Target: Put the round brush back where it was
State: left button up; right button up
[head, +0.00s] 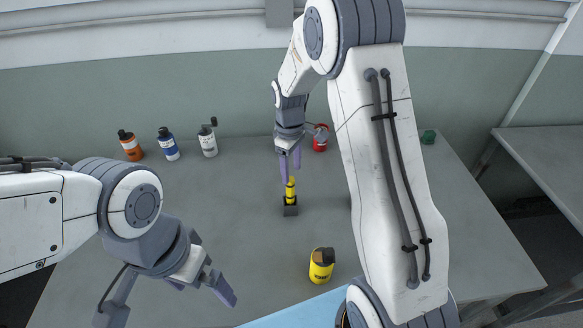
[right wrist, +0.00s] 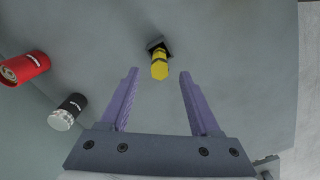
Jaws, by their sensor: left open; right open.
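A yellow handle-like piece (head: 290,187), which I take to be the round brush, stands upright in a small dark square holder (head: 290,210) on the grey table. In the right wrist view the yellow piece (right wrist: 159,68) shows end-on beside the dark holder (right wrist: 156,44). No bristles can be made out. My right gripper (head: 290,167) is open, just above the yellow piece. In its wrist view the yellow piece lies between the lines of the two open fingertips (right wrist: 159,76), with a gap on each side. My left gripper (head: 200,287) is open and empty over the table's front left.
Orange (head: 130,146), blue-and-white (head: 168,144) and white (head: 208,141) bottles stand at the back left. A red can (head: 320,138) and a green item (head: 428,136) are further right. A yellow can (head: 321,264) stands in front near a light blue surface (head: 300,309). The left middle is clear.

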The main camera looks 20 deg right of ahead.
jog(key=shift+a+r, duration=0.2)
jog(key=shift+r, duration=0.65)
jog(key=s+a+r, duration=0.7)
jog(key=s+a, duration=0.5)
jog(key=a, duration=0.1)
jog(key=s+a+r, duration=0.1)
jog(key=s, duration=0.7)
jog(key=s+a+y, duration=0.1)
jog(key=s, duration=0.8)
jog(key=shift+a+r+m, duration=0.25)
jog(key=shift+r+m, duration=0.05)
jog(key=shift+r, duration=0.1)
jog(key=shift+f, duration=0.1)
jog(key=shift+f+b, duration=0.75)
jog(key=shift+b, duration=0.2)
